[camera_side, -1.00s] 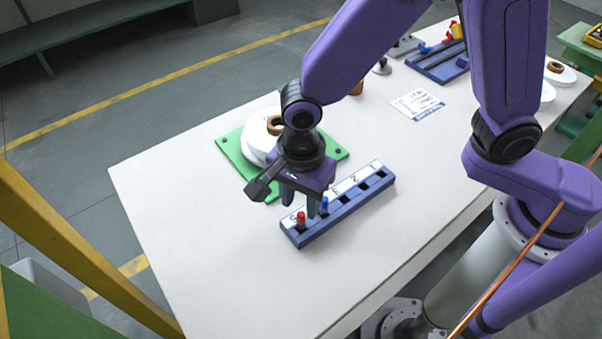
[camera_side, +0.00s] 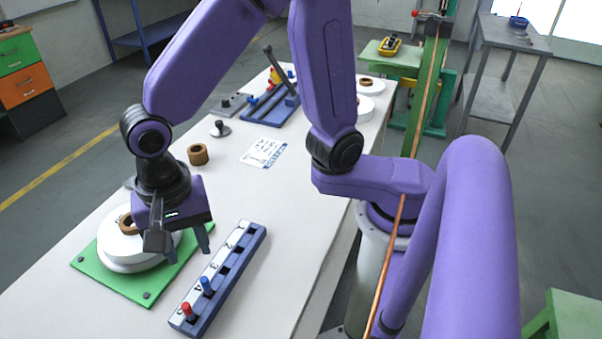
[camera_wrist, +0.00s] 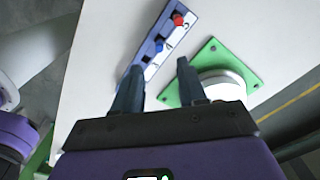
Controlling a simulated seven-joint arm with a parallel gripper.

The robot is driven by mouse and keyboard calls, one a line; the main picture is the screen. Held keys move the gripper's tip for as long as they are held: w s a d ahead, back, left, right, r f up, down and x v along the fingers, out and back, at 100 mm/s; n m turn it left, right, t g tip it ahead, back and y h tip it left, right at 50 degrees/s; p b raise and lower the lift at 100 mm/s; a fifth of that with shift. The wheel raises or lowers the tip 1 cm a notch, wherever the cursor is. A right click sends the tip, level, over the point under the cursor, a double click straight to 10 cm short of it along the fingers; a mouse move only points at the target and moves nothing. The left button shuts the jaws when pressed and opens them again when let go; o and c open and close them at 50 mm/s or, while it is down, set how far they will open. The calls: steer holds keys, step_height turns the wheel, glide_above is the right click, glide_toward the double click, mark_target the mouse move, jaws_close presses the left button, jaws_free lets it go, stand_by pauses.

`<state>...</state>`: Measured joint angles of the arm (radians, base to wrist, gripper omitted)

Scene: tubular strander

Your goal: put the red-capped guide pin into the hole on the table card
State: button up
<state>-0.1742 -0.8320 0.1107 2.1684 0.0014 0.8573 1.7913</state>
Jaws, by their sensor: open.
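The red-capped guide pin (camera_side: 188,311) stands upright in the near end of the blue numbered block (camera_side: 243,252). In the wrist view the red cap (camera_wrist: 179,19) is at the top. A blue-capped pin (camera_side: 207,286) stands in the neighbouring slot. A white printed card (camera_side: 264,152) lies flat farther back on the table; I cannot make out a hole in it. My gripper (camera_side: 182,242) points down above the green plate's edge, left of the block and apart from both pins. In the wrist view its fingers (camera_wrist: 159,67) are spread, with nothing held between them.
A green plate (camera_side: 150,297) carries a white disc (camera_side: 122,250) and a brown ring (camera_side: 127,225), close to my gripper. Another brown ring (camera_side: 198,154) and a blue rack (camera_side: 272,108) are farther back. The white table (camera_side: 285,205) is bare between the block and card.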

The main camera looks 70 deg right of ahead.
steer(key=s+d+r+n, duration=0.1)
steer(key=s+d+n, duration=0.5)
steer(key=d+n, duration=0.4)
steer(key=s+d+n, duration=0.6)
steer(key=d+n, duration=0.4)
steer(key=n, duration=0.1)
steer(key=shift+d+r+n, duration=0.3)
steer(key=shift+d+r, duration=0.1)
